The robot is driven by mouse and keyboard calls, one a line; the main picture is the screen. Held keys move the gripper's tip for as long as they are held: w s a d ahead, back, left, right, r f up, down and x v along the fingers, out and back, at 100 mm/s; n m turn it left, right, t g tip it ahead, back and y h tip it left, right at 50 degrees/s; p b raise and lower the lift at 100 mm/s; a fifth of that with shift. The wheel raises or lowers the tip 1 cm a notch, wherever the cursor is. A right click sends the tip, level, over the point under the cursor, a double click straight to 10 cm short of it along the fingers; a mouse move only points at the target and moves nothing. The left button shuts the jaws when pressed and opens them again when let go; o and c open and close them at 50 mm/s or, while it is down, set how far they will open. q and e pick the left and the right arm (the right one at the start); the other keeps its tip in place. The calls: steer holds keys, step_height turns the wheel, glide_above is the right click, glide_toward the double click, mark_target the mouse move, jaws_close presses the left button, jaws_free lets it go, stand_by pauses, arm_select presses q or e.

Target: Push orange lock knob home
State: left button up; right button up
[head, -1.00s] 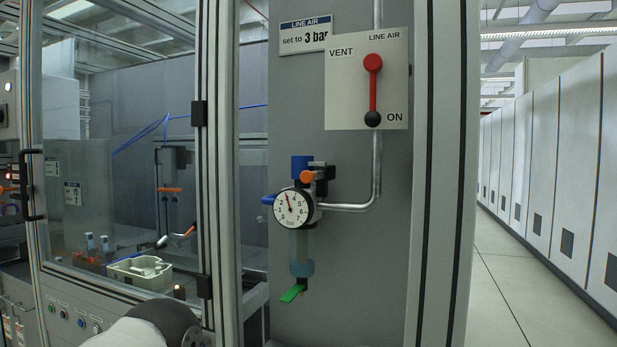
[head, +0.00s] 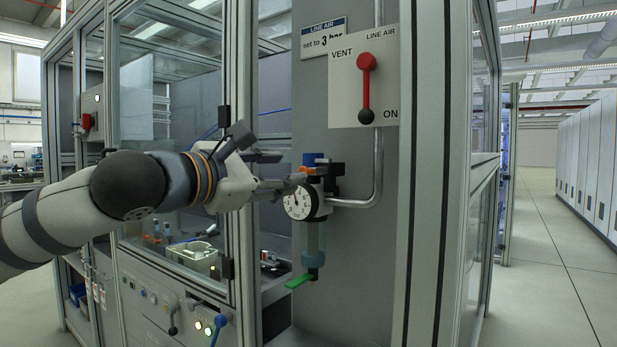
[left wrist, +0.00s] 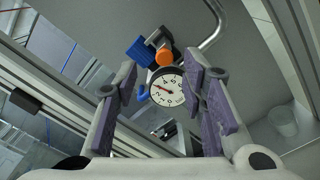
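The orange lock knob (left wrist: 164,57) shows in the left wrist view, beside the blue adjusting knob (left wrist: 140,50) and above the round white pressure gauge (left wrist: 167,88). In the head view the orange lock knob (head: 304,170) is a small patch at the regulator, partly hidden by my finger; the blue knob (head: 313,158) and gauge (head: 300,203) also show. My left gripper (head: 281,171) reaches in from the left, close to the regulator. In the left wrist view its purple-padded fingers (left wrist: 161,75) stand apart with nothing gripped; contact cannot be told. My right gripper is out of view.
A red vent lever (head: 366,88) on a pale plate sits above the regulator. A metal pipe (head: 377,165) runs down to it. A green handle (head: 299,281) hangs below. The cell's frame post (head: 243,200) stands left, close to my arm.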

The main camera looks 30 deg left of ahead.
mark_target(316, 170)
arm_select(q)
steer(key=w, duration=0.4)
steer(key=w+b, duration=0.1)
steer(key=w, duration=0.2)
steer(key=shift+d+f, duration=0.3)
steer(key=shift+d, duration=0.1)
steer(key=shift+s+r, duration=0.1)
jaws_close()
